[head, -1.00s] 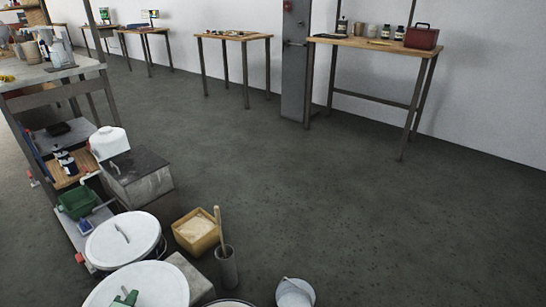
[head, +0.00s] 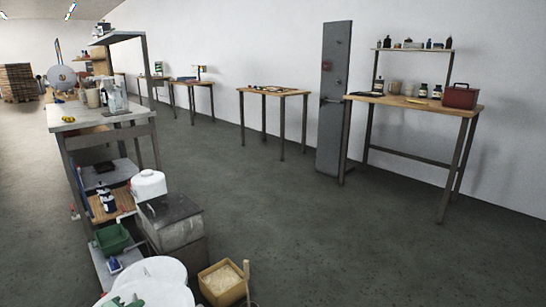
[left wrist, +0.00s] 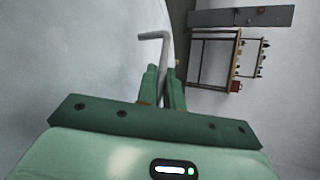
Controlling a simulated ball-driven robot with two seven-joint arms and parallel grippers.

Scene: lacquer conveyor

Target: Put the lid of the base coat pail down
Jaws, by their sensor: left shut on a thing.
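A round white lid (head: 152,294) shows at the bottom left of the head view, cut off by the frame edge. The green tip of my left gripper (head: 124,302) lies over it at the edge. In the left wrist view my left gripper (left wrist: 164,82) is shut on a bent grey handle (left wrist: 153,36). The large pale surface of the lid (left wrist: 80,60) fills the left of that view. A second round white pail top (head: 160,267) lies just behind the held lid. What is under the held lid is hidden. My right gripper is out of view.
A wooden box of pale material (head: 222,283) and a stick (head: 246,275) stand right of the lids. A grey metal box (head: 172,218) and a white canister (head: 148,184) stand behind. A shelved workbench (head: 75,125) is at left. Open floor (head: 350,250) lies right.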

